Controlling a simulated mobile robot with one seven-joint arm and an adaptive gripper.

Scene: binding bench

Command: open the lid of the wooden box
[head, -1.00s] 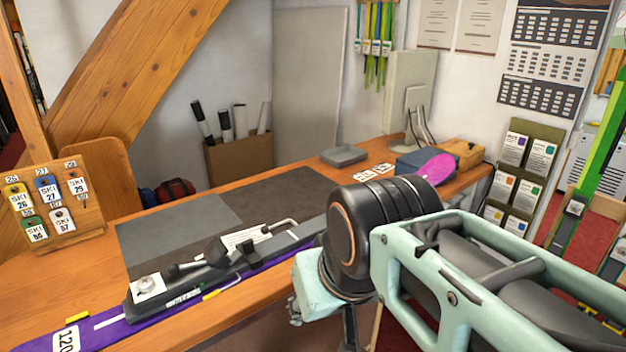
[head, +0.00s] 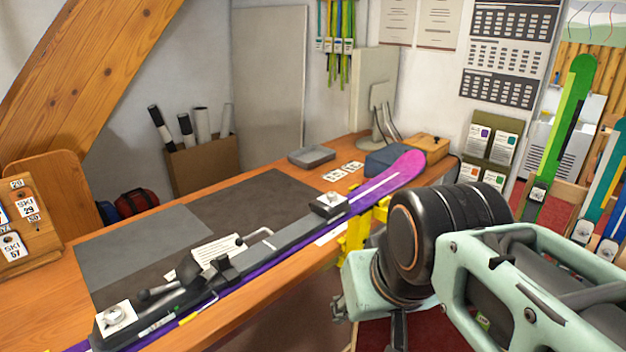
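The wooden box (head: 428,147) is a small light-brown box at the far right end of the bench, with a small dark spot on its top. Its lid looks closed. It stands just behind a blue-grey box and the pink tip of the ski. My arm crosses the lower right of the view, in front of the bench and well short of the wooden box. My gripper's fingers cannot be made out, so their state is hidden.
A purple ski (head: 382,190) with bindings lies along the bench's front edge, on yellow supports (head: 356,232). The blue-grey box (head: 386,161) sits left of the wooden box. A grey tray (head: 311,156), white cards (head: 342,171) and a monitor (head: 374,95) are nearby.

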